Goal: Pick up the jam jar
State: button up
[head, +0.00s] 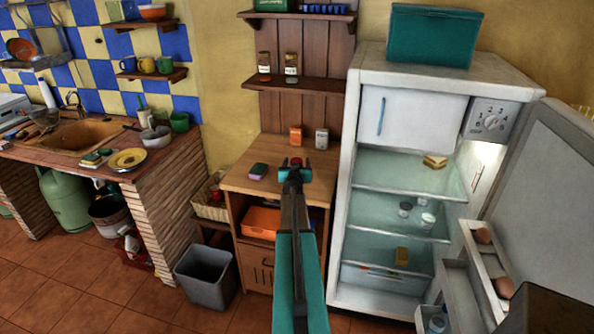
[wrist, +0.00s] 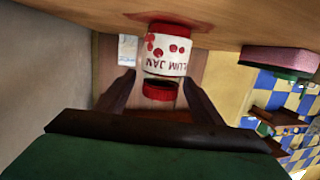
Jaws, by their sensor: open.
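The jam jar (wrist: 168,55) has a white label with red fruit and the words "PLUM JAM", and a red lid (wrist: 159,91). It appears upside down in the wrist view, standing on the wooden counter top. In the head view only its red top (head: 296,162) shows; my gripper hides the rest. My gripper (head: 295,174) is open and empty at the jar. In the wrist view its fingers (wrist: 158,84) are spread to either side of the lid, with a gap on each side. I cannot tell how far the fingertips reach along the jar.
A green and pink sponge (head: 258,171) lies left of the jar. An orange container (head: 296,136) and a pale container (head: 321,139) stand behind, near the wooden back panel. The open fridge (head: 345,200) rises close on the right. The counter's front left is clear.

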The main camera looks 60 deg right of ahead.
dwell(0.4)
jog(key=c, duration=1.4)
jog(key=shift+c, duration=0.2)
jog(key=shift+r, duration=0.15)
jog(key=shift+r+p, duration=1.25)
jog(key=shift+r, duration=0.45)
jog(key=shift+s+a+f, duration=0.1)
jog(key=shift+s+a, duration=0.05)
jog(key=shift+s, duration=0.1)
jog(key=s+a+b, duration=0.3)
jog(key=s+b, duration=0.1)
jog(key=s, duration=0.3)
jog(key=s+a+r+b, duration=0.1)
jog(key=s+a+b, duration=0.2)
jog(key=s, duration=0.4)
jog(key=shift+r+b, duration=0.25)
jog(key=shift+b, duration=0.35)
jog(key=shift+a, duration=0.1)
